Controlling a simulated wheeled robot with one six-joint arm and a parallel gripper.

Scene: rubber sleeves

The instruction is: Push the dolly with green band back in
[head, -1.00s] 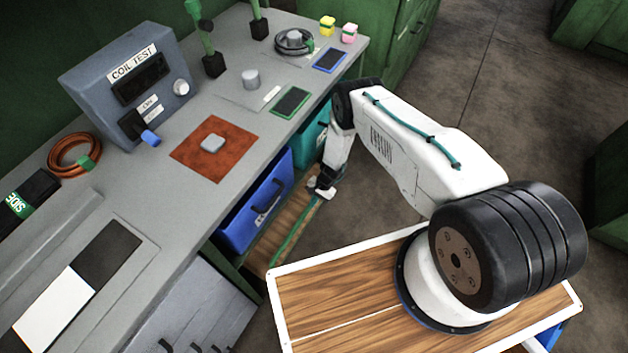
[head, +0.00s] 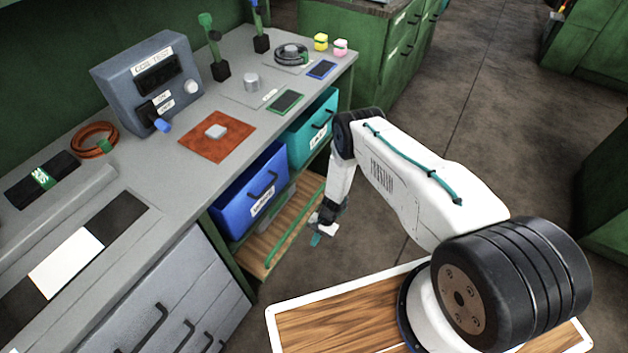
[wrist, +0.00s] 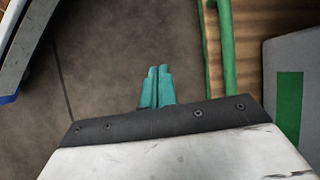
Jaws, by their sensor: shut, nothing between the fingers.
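The dolly is a low wooden platform (head: 254,268) under the bench, with a green bar (head: 290,232) along its outer side. Its wood (wrist: 243,45) and green bar (wrist: 228,45) also show at the right of the wrist view. A grey box with a green patch (wrist: 289,105) is beside the wood there. My gripper (head: 316,238) is on the aisle side of the green bar, low near the floor. Its teal fingers (wrist: 157,88) are together and empty, over bare floor and apart from the bar in the wrist view.
A blue drawer (head: 248,195) and a teal drawer (head: 310,132) hang above the dolly. Grey drawers (head: 170,300) stand at its near side. Bare floor (head: 400,250) lies on the aisle side.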

